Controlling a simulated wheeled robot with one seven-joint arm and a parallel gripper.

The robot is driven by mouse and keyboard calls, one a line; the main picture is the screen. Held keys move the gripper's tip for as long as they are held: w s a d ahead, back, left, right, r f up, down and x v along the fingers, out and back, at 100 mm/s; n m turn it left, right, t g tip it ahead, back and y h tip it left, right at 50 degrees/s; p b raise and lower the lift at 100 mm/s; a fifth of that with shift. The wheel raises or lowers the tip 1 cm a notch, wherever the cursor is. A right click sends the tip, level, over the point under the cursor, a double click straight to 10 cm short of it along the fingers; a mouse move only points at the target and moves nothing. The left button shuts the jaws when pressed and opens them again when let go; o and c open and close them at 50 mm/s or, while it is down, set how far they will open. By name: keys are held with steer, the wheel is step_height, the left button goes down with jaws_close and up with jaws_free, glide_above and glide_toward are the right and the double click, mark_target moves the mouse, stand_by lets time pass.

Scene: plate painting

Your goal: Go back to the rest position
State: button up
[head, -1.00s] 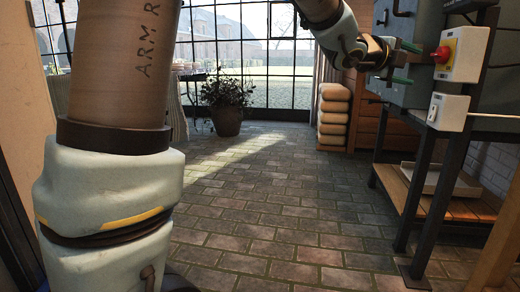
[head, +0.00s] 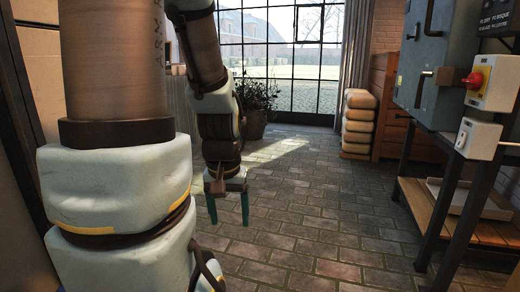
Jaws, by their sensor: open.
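My gripper (head: 229,208) hangs pointing down in the head view, left of the middle, in front of the brick-paved floor. Its two green fingers are apart with nothing between them. My arm comes down from the top of the picture to it. No other object touches the gripper.
At the right stand a grey-green kiln-like cabinet (head: 425,70) and a control box with a red knob (head: 474,80), above a wooden shelf (head: 430,205) holding a tray. Stacked pale sacks (head: 358,125) and a potted plant (head: 257,100) stand farther back. The paved floor (head: 310,220) between is clear.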

step_height(320, 180, up, 37)
steer(key=p, duration=3.4)
steer(key=shift+w+p, duration=0.2)
steer(key=shift+p, duration=0.1)
steer(key=shift+d, duration=0.15)
